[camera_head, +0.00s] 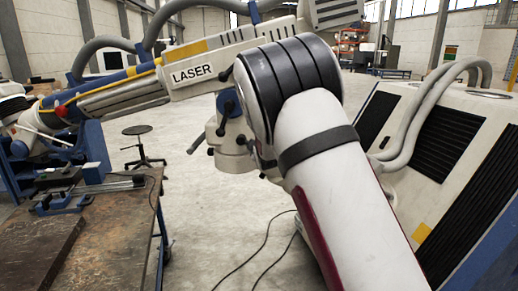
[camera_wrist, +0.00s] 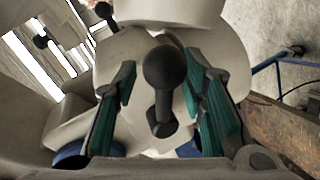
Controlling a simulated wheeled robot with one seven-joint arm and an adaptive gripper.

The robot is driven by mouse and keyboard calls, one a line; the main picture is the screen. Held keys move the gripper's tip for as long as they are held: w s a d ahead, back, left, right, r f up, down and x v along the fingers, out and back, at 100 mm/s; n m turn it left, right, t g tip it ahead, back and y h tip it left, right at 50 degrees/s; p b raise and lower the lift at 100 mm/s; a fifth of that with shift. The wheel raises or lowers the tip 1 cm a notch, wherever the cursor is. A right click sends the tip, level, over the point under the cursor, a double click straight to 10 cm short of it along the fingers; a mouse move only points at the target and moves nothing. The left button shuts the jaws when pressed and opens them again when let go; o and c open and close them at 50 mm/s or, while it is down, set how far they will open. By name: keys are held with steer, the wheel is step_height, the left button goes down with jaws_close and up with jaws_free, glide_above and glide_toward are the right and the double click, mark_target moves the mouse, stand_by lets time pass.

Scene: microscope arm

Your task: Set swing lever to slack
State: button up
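A dark ball-ended lever (camera_wrist: 165,70), likely the swing lever, stands out from a pale grey rounded housing (camera_wrist: 225,45) in the wrist view. My gripper (camera_wrist: 160,78) is open, with one green-padded finger on each side of the lever. Gaps show between the ball and both fingers, so neither seems to touch it. In the head view the white laser arm (camera_head: 235,52), marked LASER, crosses the scene. Dark levers show at its joint (camera_head: 232,152); I cannot tell which one is between my fingers. My own arm hides part of the joint there, and I cannot make out my gripper.
A large white cabinet (camera_head: 430,130) with hoses stands at right. Cables lie on the floor.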

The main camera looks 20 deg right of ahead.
steer(key=shift+a+f, duration=0.1)
steer(key=shift+s, duration=0.3)
steer(key=v, duration=1.1)
steer(key=shift+s, duration=0.15)
